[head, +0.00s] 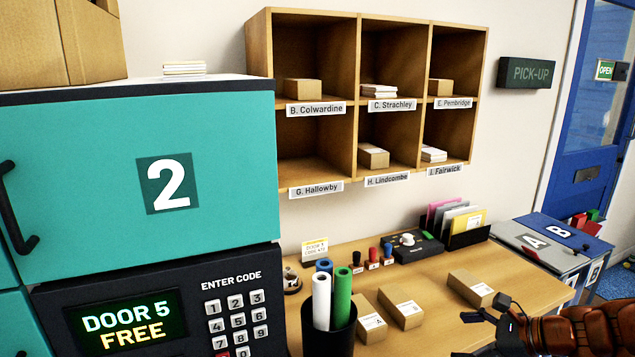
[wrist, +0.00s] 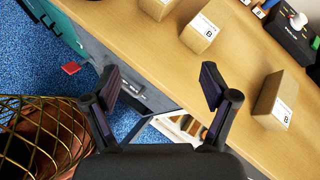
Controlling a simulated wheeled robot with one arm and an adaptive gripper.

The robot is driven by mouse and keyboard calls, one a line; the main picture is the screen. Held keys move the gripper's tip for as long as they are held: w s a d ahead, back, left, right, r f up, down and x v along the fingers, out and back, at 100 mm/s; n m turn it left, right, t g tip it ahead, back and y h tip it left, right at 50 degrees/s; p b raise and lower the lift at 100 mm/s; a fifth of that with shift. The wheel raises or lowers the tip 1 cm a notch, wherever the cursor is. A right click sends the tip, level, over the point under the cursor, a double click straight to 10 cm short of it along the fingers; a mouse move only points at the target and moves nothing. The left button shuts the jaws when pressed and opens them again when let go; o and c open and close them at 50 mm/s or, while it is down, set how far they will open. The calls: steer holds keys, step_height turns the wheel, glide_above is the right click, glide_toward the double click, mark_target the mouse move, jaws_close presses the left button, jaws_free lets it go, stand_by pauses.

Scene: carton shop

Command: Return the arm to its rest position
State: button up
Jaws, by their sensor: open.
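My gripper (head: 478,316) is at the lower right of the head view, low over the front of the wooden desk (head: 540,281). In the wrist view my gripper (wrist: 160,82) has its two dark fingers wide apart with nothing between them. The fingers are over the desk's front edge, with blue carpet beyond on the left. My brown arm runs out of the head view at the right edge.
Small cartons (head: 401,308) (head: 470,288) lie on the desk near my gripper. A black cup (head: 335,325) holds paper rolls. A teal locker (head: 80,180) stands left. Pigeonholes (head: 357,100) hang behind.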

steer(key=s+a+n+g+h, duration=0.2)
steer(key=s+a+n+g, duration=0.6)
steer(key=s+a+n, duration=0.75)
steer(key=s+d+n+g+h, duration=0.1)
steer(key=s+n+h, duration=0.5)
steer(key=s, duration=0.6)
steer(key=shift+s+d+n+g, duration=0.2)
steer(key=shift+s+n+g, duration=0.15)
steer(key=shift+n, duration=0.3)
